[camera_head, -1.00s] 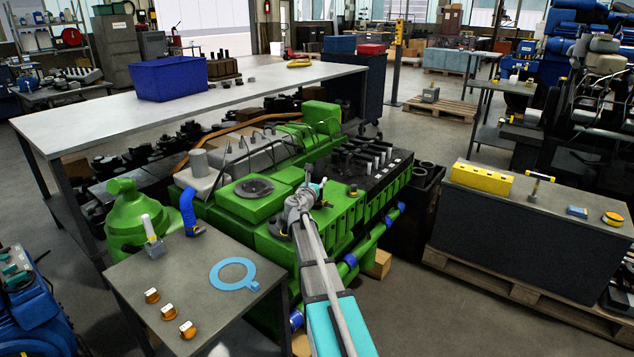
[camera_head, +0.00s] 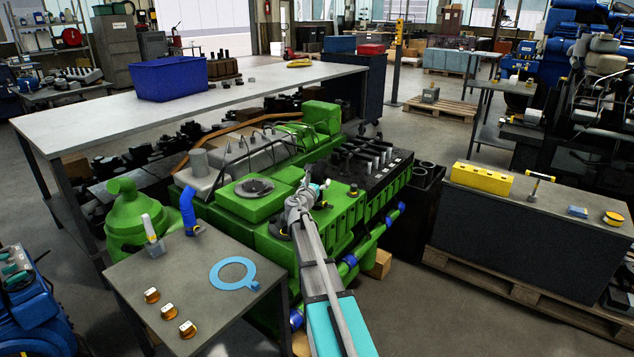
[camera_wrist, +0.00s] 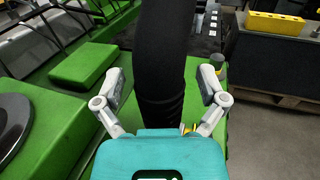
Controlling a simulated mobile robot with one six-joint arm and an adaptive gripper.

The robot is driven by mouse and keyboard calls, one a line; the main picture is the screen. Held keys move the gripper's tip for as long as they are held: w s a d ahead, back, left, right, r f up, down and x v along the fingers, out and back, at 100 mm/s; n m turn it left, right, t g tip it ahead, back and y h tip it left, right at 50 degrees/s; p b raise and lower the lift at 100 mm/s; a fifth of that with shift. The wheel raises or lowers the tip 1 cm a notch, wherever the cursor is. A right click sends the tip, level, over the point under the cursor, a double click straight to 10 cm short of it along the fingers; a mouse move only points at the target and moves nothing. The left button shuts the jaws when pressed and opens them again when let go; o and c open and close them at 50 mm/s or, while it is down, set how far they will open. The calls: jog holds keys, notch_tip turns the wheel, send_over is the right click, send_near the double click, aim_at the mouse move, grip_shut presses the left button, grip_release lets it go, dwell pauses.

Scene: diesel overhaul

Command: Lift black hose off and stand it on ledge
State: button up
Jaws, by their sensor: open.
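The black hose (camera_wrist: 160,45) stands up between the two fingers of my gripper (camera_wrist: 160,86) in the wrist view. It runs out of the top of that view, and its lower end passes behind the gripper body. Both fingers are spread, one on each side, with gaps between them and the hose. In the head view my gripper (camera_head: 308,190) is over the green engine (camera_head: 262,208), near its front corner. There the arm hides most of the hose, and I cannot make out its shape. I cannot tell which surface is the ledge.
A small grey table (camera_head: 170,270) at front left holds a blue ring gasket (camera_head: 217,272), several small orange-brown parts and a blue elbow hose (camera_head: 188,212). A bench (camera_head: 520,205) with a yellow block (camera_head: 481,178) stands at right. Open floor lies between the engine and that bench.

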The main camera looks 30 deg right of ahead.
jog(key=shift+s+a, duration=0.1)
jog(key=v, duration=1.1)
jog(key=shift+s+a, duration=0.25)
jog(key=shift+a, duration=0.05)
